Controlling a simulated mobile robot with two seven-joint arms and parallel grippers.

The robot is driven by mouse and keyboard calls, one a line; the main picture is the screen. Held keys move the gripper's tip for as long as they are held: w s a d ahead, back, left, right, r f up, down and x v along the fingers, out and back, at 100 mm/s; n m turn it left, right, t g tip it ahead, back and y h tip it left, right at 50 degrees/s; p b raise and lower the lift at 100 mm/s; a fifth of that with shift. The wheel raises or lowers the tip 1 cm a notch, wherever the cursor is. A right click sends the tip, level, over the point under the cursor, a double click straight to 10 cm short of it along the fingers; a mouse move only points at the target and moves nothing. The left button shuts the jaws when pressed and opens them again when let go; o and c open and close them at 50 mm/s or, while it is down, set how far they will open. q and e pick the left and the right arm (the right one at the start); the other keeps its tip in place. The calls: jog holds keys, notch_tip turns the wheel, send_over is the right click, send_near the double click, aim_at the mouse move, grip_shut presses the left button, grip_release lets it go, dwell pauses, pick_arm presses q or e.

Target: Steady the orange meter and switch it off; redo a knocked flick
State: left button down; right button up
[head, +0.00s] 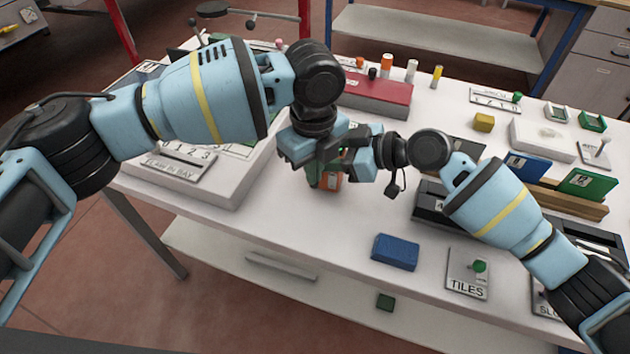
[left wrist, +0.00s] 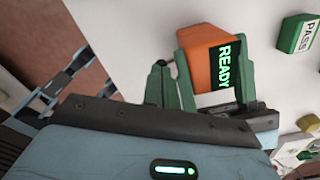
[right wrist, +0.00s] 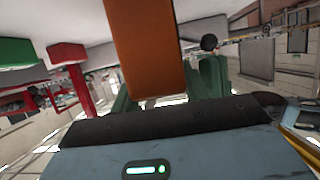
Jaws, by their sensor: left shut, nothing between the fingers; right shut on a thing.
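In the left wrist view the meter (left wrist: 206,62) shows a dark face with READY in green letters. My right gripper (head: 352,160) is shut on the meter; the right wrist view shows its orange side (right wrist: 145,45) close up between green fingers. My left gripper (left wrist: 172,70) is shut and empty, with its fingertips close beside the meter. I cannot tell whether they touch it. The meter's switch cannot be made out, and the arms hide much of the meter in the head view.
A blue block (head: 395,252) and a TILES plate with a green knob (head: 468,272) lie at the front right. A red box (head: 378,97) stands behind the grippers. A green PASS block (left wrist: 297,34) shows in the left wrist view. Bare bench lies in front of the meter.

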pick_arm(q)
jog(key=shift+f, duration=0.35)
jog(key=shift+r, duration=0.1)
notch_tip(320, 180, up, 7)
jog(key=s, duration=0.1)
jog(key=shift+a, duration=0.15)
dwell(0.6)
jog(key=shift+s, duration=0.1)
jog(key=n, duration=0.9)
jog(key=shift+w+f, duration=0.4)
jog(key=n, duration=0.4)
jog(key=shift+w+d+f+n, duration=0.2)
jog(key=shift+n, duration=0.1)
jog(key=n, duration=0.4)
jog(key=shift+w+f, duration=0.15)
